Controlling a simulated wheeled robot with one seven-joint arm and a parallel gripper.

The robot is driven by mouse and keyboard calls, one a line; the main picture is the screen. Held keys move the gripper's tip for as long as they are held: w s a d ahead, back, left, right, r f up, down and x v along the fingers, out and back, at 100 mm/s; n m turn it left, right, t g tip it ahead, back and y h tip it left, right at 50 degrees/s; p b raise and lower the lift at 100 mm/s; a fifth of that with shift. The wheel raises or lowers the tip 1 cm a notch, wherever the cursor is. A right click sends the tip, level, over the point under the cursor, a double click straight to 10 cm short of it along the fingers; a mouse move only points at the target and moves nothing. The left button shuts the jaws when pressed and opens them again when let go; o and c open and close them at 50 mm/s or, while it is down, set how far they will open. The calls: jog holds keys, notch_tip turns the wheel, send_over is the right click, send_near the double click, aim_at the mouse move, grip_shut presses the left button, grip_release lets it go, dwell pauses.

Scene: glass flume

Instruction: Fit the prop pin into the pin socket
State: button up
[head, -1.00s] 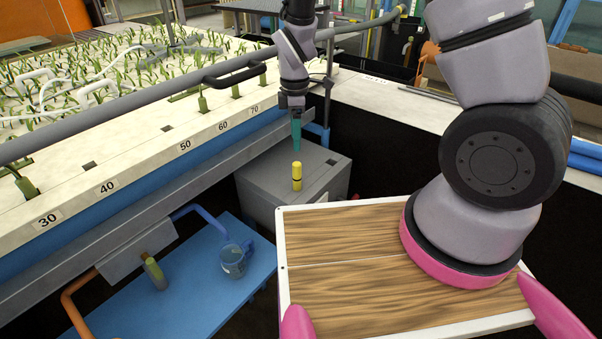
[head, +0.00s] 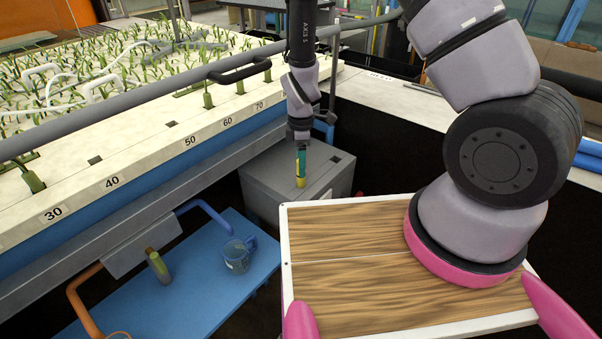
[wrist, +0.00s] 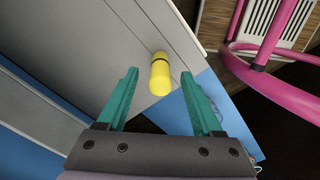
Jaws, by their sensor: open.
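The yellow pin with a dark band, which I take for the prop pin (head: 300,182), stands upright on the grey box (head: 265,185). In the wrist view the yellow pin (wrist: 160,78) shows between the two teal fingers, with a gap on each side. My gripper (head: 301,160) is open above and around the pin's top, pointing down; its fingertips also show in the wrist view (wrist: 158,74). Small dark square holes show in the pale flume rim, one at the middle (head: 171,125) and one farther left (head: 94,160). I cannot tell which opening is the pin socket.
A dark opening (head: 335,159) is in the box top, right of the pin. My wooden-topped tray (head: 350,235) lies close in front. A grey rail (head: 150,110) crosses above the plant bed.

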jog(key=shift+c, duration=0.3)
grip_shut()
